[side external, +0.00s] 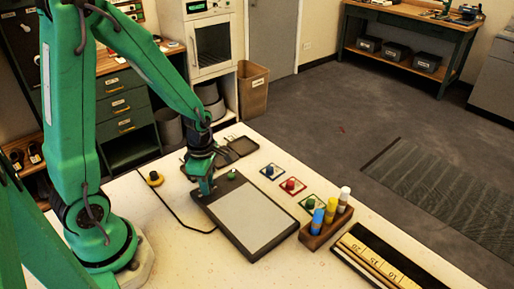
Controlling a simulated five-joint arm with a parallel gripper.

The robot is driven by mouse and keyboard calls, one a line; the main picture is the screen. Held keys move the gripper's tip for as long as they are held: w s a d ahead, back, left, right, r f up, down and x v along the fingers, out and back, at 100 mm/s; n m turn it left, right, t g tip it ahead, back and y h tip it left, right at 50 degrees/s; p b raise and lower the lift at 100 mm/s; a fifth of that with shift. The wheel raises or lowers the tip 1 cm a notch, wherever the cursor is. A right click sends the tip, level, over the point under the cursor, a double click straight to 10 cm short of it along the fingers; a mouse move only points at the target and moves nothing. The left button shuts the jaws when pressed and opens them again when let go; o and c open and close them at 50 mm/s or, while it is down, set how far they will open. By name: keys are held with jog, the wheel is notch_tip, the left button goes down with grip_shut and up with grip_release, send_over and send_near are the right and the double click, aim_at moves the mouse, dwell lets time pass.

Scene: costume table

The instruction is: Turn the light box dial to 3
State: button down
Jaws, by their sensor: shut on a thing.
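The light box (248,222) is a flat black slab with a pale panel, lying on the white table. My gripper (205,190) points down at the box's back left corner and is shut on what appears to be the light box dial. The fingers hide the dial, so its pointer and any numbers cannot be read.
A wooden holder (326,228) with blue, yellow and white markers stands right of the box. Small blue, red (291,186) and green framed pieces lie behind it. A yellow button (154,178) is to the left, with a dark cable nearby. A long ruler-like board (378,258) lies front right.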

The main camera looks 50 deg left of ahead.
jog(key=m, duration=0.8)
jog(key=shift+m, duration=0.3)
jog(key=m, duration=0.4)
jog(key=shift+m, duration=0.3)
jog(key=m, duration=1.2)
jog(key=shift+m, duration=0.3)
jog(key=m, duration=0.4)
jog(key=shift+m, duration=0.3)
jog(key=m, duration=0.4)
